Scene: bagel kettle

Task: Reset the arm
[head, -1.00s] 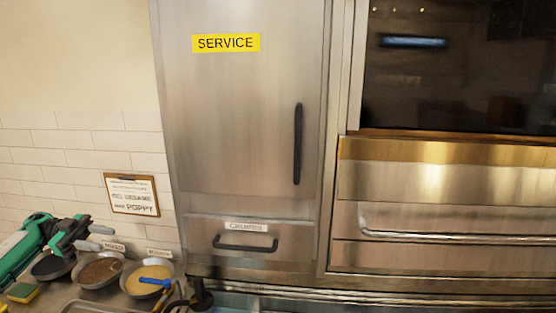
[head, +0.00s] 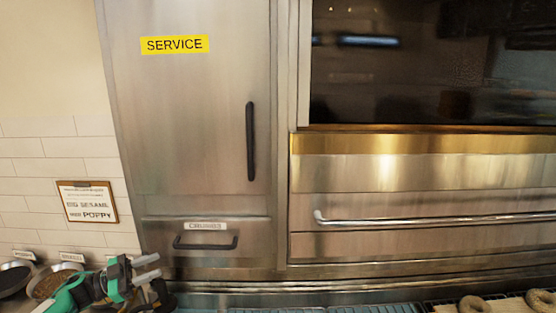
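My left gripper (head: 154,267) is at the bottom left of the head view, on a green and black arm. Its two grey fingers point right and stand apart, with nothing visible between them. It is in front of the lower left part of the steel cabinet, below and left of the drawer handle (head: 206,243). My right gripper is not in view.
Bowls (head: 14,279) stand at the lower left, partly hidden by my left arm. Bagels (head: 472,303) lie at the lower right edge. A service door (head: 185,120) and a long oven handle (head: 430,219) are ahead. A clipboard sign (head: 87,204) hangs on the tiled wall.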

